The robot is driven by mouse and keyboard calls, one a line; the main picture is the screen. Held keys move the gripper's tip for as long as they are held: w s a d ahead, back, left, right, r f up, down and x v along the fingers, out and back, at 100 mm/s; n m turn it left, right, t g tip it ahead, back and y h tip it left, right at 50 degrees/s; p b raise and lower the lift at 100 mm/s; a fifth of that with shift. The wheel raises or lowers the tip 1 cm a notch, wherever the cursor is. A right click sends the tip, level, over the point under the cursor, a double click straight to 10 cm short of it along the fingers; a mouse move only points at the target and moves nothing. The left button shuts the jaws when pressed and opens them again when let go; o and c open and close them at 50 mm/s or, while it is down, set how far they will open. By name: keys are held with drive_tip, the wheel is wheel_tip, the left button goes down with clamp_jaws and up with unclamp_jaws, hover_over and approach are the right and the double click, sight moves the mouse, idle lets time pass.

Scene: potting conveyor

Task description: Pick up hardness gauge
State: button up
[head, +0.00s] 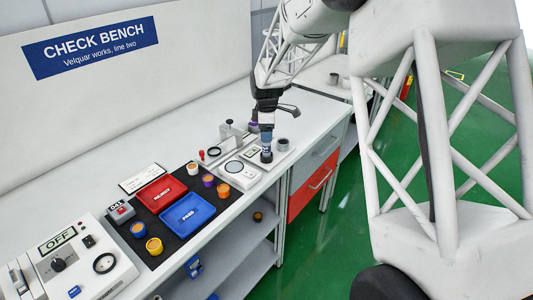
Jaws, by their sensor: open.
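A small upright device with a blue body and a dark round foot, which looks like the hardness gauge (266,142), stands on a pale fixture plate near the right end of the bench. My gripper (266,126) points straight down right above it, at its top. The gripper is open. The fingertips are small here, and I cannot tell whether they are around the gauge's top or just above it.
A pale fixture with a round dial (234,167) is left of the gauge; a grey cup (282,144) is right. The black mat holds a red REJECT tray (161,192), a blue PASS tray (187,213) and several small pots. A control box (75,262) is front left.

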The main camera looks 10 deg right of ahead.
sight(266, 146)
drive_tip(key=shift+f, duration=0.8)
drive_tip(key=shift+f, duration=2.6)
drive_tip(key=shift+c, duration=0.2)
drive_tip(key=c, duration=1)
drive_tip(key=shift+c, duration=0.2)
drive_tip(key=shift+r, duration=0.2)
